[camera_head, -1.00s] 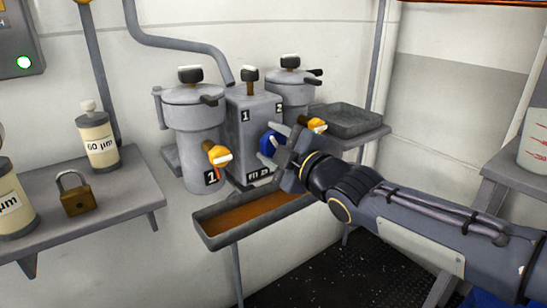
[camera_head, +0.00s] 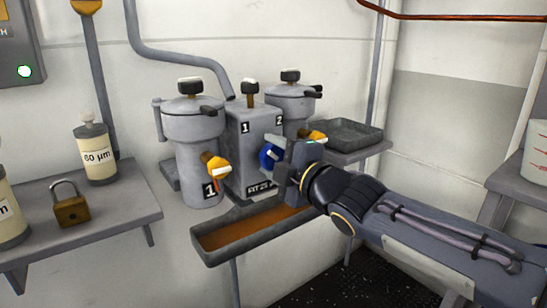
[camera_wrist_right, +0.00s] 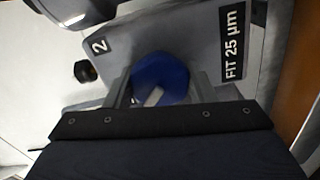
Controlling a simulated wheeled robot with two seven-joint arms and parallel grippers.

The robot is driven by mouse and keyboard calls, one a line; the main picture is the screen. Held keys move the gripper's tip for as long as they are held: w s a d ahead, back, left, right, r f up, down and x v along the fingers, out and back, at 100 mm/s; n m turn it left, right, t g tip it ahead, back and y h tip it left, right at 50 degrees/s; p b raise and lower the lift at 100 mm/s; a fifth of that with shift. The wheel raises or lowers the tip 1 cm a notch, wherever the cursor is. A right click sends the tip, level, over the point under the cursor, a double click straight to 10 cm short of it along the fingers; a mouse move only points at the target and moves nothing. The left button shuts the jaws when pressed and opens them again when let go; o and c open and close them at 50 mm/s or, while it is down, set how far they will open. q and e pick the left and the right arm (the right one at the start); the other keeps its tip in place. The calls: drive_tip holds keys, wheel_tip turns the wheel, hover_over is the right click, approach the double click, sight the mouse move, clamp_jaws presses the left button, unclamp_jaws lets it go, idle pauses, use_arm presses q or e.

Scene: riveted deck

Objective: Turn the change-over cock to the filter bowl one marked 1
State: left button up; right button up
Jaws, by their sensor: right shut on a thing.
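The change-over cock has a blue knob (camera_head: 267,156) with a pale mark on its face, on the front of a grey block (camera_head: 240,165) marked 1 and 2. Filter bowl 1 (camera_head: 193,135) stands left of the block and filter bowl 2 (camera_head: 293,100) stands right. My right gripper (camera_head: 276,156) is shut on the blue knob; the fingers sit on either side of the blue knob (camera_wrist_right: 160,80) in the right wrist view. The gripper hides part of the knob and of bowl 2's lower body. My left gripper is not in view.
A yellow drain tap (camera_head: 217,167) juts from bowl 1, and another (camera_head: 318,137) shows behind my gripper. A drip tray (camera_head: 215,250) lies below. The left shelf (camera_head: 110,215) holds bottles and a padlock (camera_head: 70,208). A grey tray (camera_head: 350,135) sits at right.

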sight(277, 157)
drive_tip(key=o, duration=1)
drive_tip(key=p+v, duration=0.1)
drive_tip(key=v, duration=0.6)
drive_tip(key=shift+r+p, duration=0.15)
drive_tip(key=shift+p, duration=0.25)
drive_tip(key=shift+s+d, duration=0.2)
drive_tip(key=shift+s, duration=0.1)
